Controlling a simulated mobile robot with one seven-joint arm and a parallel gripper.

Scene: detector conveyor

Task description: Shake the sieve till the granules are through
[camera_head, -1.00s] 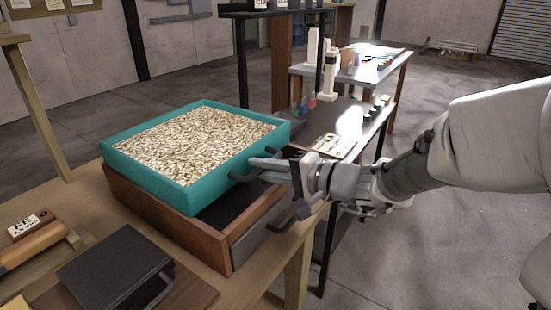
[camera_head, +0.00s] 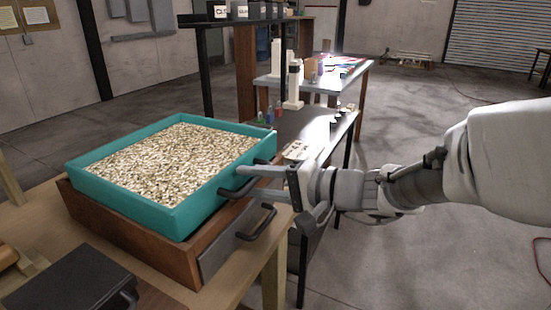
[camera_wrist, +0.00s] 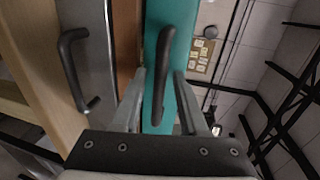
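The sieve (camera_head: 130,208) is a teal rectangular frame full of pale granules (camera_head: 170,163). It rests on a brown wooden box (camera_head: 130,236) on the table. A dark bar handle (camera_head: 240,188) sticks out from its near right wall. My gripper (camera_head: 270,186) is at this handle, fingers spread. In the wrist view, the sieve handle (camera_wrist: 162,75) lies between the two fingers of my gripper (camera_wrist: 160,85), with narrow gaps beside it, before the teal wall (camera_wrist: 182,40). The sieve's mesh is hidden under the granules.
The box has a grey drawer front (camera_head: 222,248) with its own dark handle (camera_head: 258,224) just below my gripper. A black flat case (camera_head: 70,283) lies at the table's front left. A bench (camera_head: 345,75) with bottles stands behind. The floor at right is clear.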

